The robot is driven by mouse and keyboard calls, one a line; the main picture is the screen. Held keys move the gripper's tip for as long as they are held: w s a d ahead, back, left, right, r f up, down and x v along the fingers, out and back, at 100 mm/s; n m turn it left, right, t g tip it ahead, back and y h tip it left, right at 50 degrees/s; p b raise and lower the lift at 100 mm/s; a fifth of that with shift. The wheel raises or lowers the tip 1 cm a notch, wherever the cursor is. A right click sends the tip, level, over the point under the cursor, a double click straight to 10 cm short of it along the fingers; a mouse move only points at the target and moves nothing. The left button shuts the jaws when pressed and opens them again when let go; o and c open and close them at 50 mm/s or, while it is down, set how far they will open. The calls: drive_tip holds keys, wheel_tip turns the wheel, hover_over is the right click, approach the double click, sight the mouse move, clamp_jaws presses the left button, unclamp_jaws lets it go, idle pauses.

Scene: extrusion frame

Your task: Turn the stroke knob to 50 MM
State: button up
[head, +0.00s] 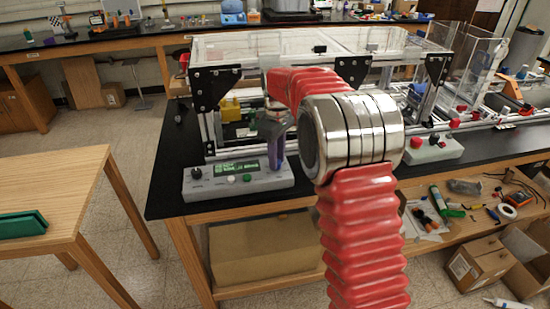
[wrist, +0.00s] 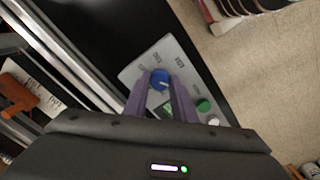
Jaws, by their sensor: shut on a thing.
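A blue knob (wrist: 159,78) sits on a light grey control panel (wrist: 142,66) in the wrist view. A pale pointer mark shows on it, and small labels around it are too blurred to read. The purple fingers of my gripper (wrist: 160,86) are shut on the blue knob, one on each side. In the head view, my gripper (head: 274,158) reaches down to the right end of the grey control box (head: 225,190), where it hides the blue knob. The box has a lit green display (head: 235,168) whose text I cannot read.
A black knob (head: 196,172) is at the box's left end. A green button (wrist: 203,105) and a white button (wrist: 214,121) are close to my fingers. The clear-walled extrusion frame (head: 203,110) stands just behind the box. The black bench (head: 170,165) is clear at left.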

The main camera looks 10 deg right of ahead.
idle(0.4)
drive_tip(key=o, duration=1)
drive_tip(key=shift+o, duration=0.2)
drive_tip(key=shift+r, duration=0.1)
wheel_tip(320, 180, up, 14)
drive_tip(key=shift+f, duration=0.25)
